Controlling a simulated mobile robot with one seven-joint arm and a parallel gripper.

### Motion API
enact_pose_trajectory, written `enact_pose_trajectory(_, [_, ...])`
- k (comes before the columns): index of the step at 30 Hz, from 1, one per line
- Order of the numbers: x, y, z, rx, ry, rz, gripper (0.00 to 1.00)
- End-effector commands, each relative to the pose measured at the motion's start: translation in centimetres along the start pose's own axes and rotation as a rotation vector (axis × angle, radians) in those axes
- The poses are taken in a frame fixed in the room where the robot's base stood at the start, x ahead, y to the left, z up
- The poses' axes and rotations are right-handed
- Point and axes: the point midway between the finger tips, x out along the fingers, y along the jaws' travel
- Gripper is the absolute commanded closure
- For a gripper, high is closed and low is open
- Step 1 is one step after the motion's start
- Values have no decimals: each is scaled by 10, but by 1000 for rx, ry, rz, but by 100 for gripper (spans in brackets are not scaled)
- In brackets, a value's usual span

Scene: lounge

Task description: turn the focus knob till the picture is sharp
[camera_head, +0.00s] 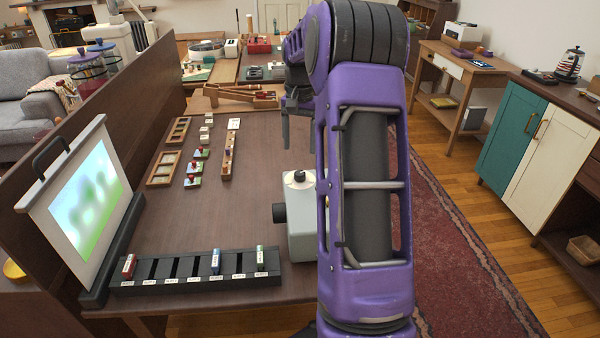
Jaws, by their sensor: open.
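The projector (298,238) is a grey box on the table, with a dark lens (279,212) on its left side. My arm hides the projector's right part. The screen (88,195) at the left shows a blurred picture of pale blue and green patches with no clear outlines. My gripper (292,125) is open, points down and appears above and beyond the knob, apart from it. My arm partly hides the gripper.
A black slotted rack (195,272) with several small labelled slides lies along the table's front edge. Wooden trays (166,168) and small blocks lie farther back. A wooden partition (130,105) borders the left side. The table (240,215) is bare between screen and projector.

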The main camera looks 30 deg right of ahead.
Motion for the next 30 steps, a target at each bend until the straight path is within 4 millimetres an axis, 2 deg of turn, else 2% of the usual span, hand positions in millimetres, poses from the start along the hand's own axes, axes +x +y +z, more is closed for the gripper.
enact_pose_trajectory(1, [14,1,1,1,-4,2,28])
enact_pose_trajectory(6, [50,1,0,1,-3,1,28])
enact_pose_trajectory(12, [78,1,0,0,-1,1,28])
enact_pose_trajectory(18, [89,0,0,1,0,0,28])
enact_pose_trajectory(26, [90,0,0,1,1,0,28])
enact_pose_trajectory(30, [90,0,0,1,1,0,53])
